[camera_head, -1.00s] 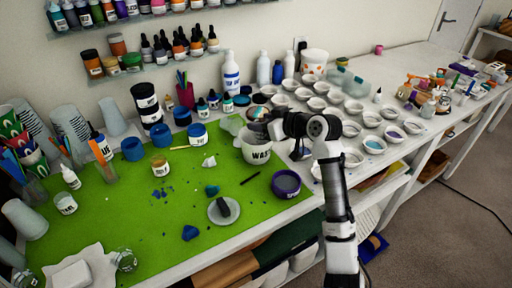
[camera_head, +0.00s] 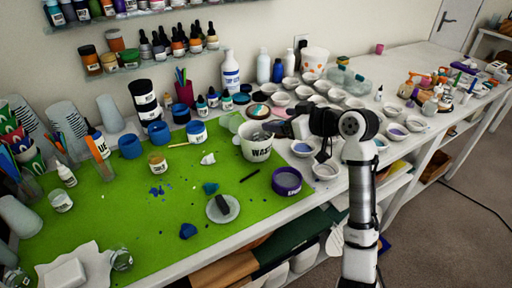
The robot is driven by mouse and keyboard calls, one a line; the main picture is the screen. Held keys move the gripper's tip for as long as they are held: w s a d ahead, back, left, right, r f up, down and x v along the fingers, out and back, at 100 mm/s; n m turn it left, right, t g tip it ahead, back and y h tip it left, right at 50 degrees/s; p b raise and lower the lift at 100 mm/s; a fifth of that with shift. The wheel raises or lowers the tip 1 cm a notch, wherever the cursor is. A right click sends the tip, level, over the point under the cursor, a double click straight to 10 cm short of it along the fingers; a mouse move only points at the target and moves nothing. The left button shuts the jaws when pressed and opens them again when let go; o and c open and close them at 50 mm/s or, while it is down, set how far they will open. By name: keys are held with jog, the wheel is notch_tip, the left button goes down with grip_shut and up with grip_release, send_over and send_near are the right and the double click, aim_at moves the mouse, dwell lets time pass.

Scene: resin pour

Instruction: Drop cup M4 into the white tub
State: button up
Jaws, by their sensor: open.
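The white tub (camera_head: 257,154), with dark lettering that starts "WAS", stands upright at the right part of the green mat. Something greyish shows inside its mouth, too small to identify. My gripper (camera_head: 275,128) is open beside the tub's right rim, its fingers pointing left towards the tub's mouth. I see no cup between the fingers. No M4 label is readable, so I cannot tell which cup is M4.
Several white cups (camera_head: 326,170) stand on the bench to the right, some beneath my arm. A purple-rimmed jar (camera_head: 287,181) is in front of the tub. A grey dish (camera_head: 215,213) lies on the green mat (camera_head: 130,220). Jars and bottles crowd the back.

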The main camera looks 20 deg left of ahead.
jog(key=b+v, duration=0.1)
jog(key=v, duration=0.5)
jog(key=shift+r, duration=0.15)
